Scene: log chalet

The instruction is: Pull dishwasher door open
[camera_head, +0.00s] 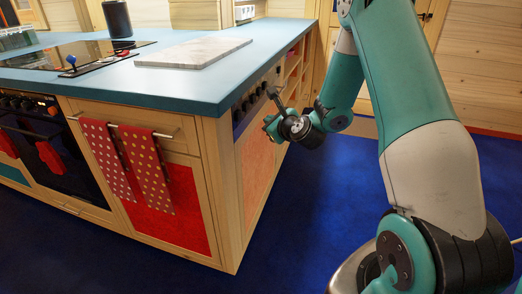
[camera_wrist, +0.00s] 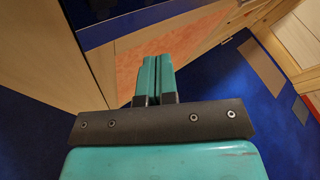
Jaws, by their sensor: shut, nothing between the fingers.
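The dishwasher front is on the end face of the blue-topped counter, with a dark control strip with knobs (camera_head: 248,106) above a door with a reddish panel (camera_head: 257,172). In the wrist view the door panel (camera_wrist: 190,40) lies beyond the fingers, under a dark blue strip (camera_wrist: 125,20). My gripper (camera_head: 268,124) is at the upper part of this front; it also shows in the wrist view (camera_wrist: 155,60), its teal fingers together and empty. I cannot tell whether it touches the door. The door looks shut; its handle is not clearly visible.
The counter (camera_head: 110,92) bears a marble board (camera_head: 193,52) and a hob (camera_head: 60,58). An oven (camera_head: 50,150) and a cabinet with two dotted towels (camera_head: 150,165) are on the adjoining face. The blue floor (camera_head: 310,210) before the dishwasher is clear apart from my arm.

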